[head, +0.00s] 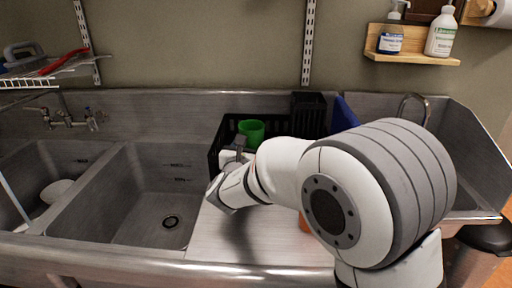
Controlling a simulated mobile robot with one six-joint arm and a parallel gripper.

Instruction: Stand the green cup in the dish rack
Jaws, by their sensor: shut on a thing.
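The green cup (252,132) is upright, at or just above the black dish rack (216,150). My gripper (241,144) reaches to the cup's near left side and is shut on it. The cup's lower part is hidden by my gripper and arm, so I cannot tell whether it touches the rack floor. My arm also covers much of the rack's front and right side.
Two sink basins (150,205) lie to the left, with a wall tap (70,120) above. The steel drainboard (225,245) is clear in front. A blue item (344,114) stands at the rack's right. An orange thing (303,223) is mostly hidden behind my arm.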

